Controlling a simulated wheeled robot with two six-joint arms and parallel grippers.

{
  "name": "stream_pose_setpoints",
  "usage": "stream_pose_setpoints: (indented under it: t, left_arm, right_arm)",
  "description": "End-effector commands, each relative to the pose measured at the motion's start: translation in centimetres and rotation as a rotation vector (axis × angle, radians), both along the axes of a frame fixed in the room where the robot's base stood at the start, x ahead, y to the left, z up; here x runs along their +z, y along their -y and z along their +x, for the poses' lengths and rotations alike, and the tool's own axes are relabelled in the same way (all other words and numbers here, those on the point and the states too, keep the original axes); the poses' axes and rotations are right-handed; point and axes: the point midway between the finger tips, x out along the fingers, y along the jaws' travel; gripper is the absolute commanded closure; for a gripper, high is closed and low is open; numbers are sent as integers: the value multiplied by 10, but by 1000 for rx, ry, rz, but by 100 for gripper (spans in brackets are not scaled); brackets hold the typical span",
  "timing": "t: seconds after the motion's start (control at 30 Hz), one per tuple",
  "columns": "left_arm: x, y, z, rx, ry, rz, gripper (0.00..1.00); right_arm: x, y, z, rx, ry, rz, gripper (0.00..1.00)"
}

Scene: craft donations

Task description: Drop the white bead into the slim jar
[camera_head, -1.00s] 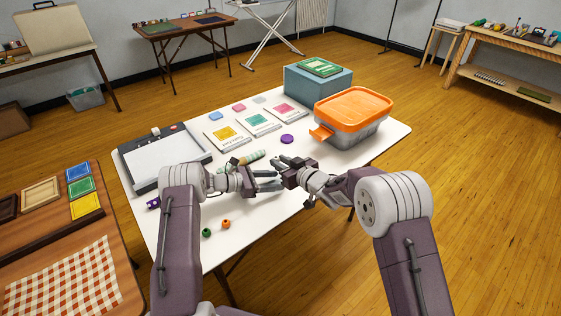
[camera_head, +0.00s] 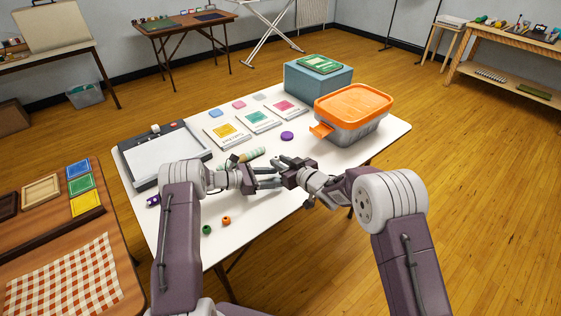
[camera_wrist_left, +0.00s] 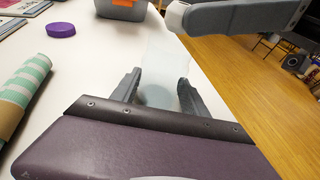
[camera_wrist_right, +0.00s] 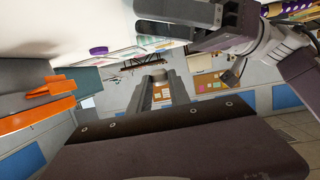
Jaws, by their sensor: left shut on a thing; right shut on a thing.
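My left gripper (camera_wrist_left: 158,93) is shut on the clear slim jar (camera_wrist_left: 163,62), whose translucent body stands out between and beyond the fingers in the left wrist view. My right gripper (camera_wrist_right: 157,88) is shut on a small pale thing, seemingly the white bead (camera_wrist_right: 158,76), between its fingertips. In the left wrist view a white bit, likely the same bead (camera_wrist_left: 176,16), shows at the right gripper's tip, by the jar's far end. In the head view, the left gripper (camera_head: 272,178) and right gripper (camera_head: 280,165) are close together over the white table; bead and jar are hard to make out there.
A purple lid (camera_head: 287,136) lies behind the grippers on the white table (camera_head: 262,212). A striped roll (camera_head: 243,157) is close behind the left gripper. An orange-lidded bin (camera_head: 350,125) stands at right. Green (camera_head: 207,230) and orange (camera_head: 226,221) beads lie in front.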

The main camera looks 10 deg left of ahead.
Motion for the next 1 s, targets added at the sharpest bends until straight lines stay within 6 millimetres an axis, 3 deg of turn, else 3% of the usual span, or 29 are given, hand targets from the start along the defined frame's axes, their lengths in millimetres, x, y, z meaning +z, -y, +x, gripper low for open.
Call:
stream_pose_setpoints:
  t: [0.9,0.93,1.0]
  left_arm:
    - [0,0,0,0,0,0,70]
    - [0,0,0,0,0,0,70]
    - [0,0,0,0,0,0,70]
  right_arm:
    - [-8,0,0,0,1,-1,100]
    - [-8,0,0,0,1,-1,69]
    - [-8,0,0,0,1,-1,52]
